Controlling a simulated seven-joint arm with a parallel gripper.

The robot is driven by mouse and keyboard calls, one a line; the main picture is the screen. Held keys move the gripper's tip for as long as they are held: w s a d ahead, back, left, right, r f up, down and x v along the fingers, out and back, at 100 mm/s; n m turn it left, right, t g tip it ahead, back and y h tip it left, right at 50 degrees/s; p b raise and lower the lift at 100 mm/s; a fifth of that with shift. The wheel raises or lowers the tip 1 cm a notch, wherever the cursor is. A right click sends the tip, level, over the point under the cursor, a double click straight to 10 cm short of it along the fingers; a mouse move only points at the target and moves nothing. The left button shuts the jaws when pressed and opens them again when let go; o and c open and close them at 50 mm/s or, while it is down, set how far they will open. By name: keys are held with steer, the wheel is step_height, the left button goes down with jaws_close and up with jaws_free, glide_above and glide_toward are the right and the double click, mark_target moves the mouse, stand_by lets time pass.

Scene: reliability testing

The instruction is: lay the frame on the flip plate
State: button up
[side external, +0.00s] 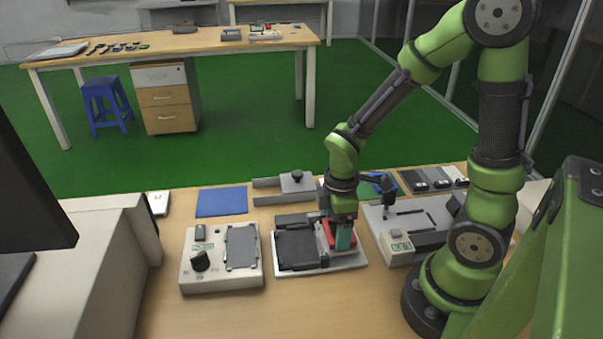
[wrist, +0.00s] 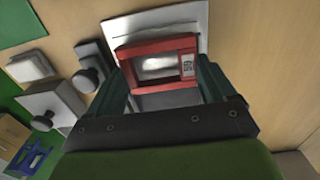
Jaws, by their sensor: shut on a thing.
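The red frame (wrist: 128,52) is between the two teal fingers of my gripper (wrist: 164,78) in the wrist view. It has a pale window and a small printed label on its right side. In the side external view my gripper (side external: 338,234) points down, with the red frame (side external: 326,236) at its fingertips. It is over the right part of a white base carrying a dark plate (side external: 297,251), which looks like the flip plate. Whether the frame touches the base is hard to tell. The fingers hide part of the frame.
A grey-white device with a black knob (side external: 200,262) stands left of the base. A white device with a small display (side external: 397,246) stands close on the right. A metal fixture (side external: 291,184) and a blue mat (side external: 222,201) lie behind. The front table strip is clear.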

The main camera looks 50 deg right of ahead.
steer(key=shift+f, duration=0.2)
steer(key=o, duration=0.8)
steer(key=shift+o, duration=0.2)
steer(key=shift+r, duration=3)
steer(key=shift+a+m, duration=0.1)
steer(key=shift+m, duration=0.8)
step_height(320, 180, up, 8)
steer(key=a+f+m+t+y, duration=0.1)
steer(key=a+m+t, duration=0.25)
steer(key=m, duration=0.55)
step_height(320, 180, up, 8)
steer(key=f+m+t+y, duration=0.1)
steer(key=m+t, duration=0.1)
steer(key=t, duration=0.2)
glide_above(332, 238)
steer(key=s+a, duration=0.2)
steer(key=shift+w+r, duration=0.15)
steer(key=shift+r, duration=0.1)
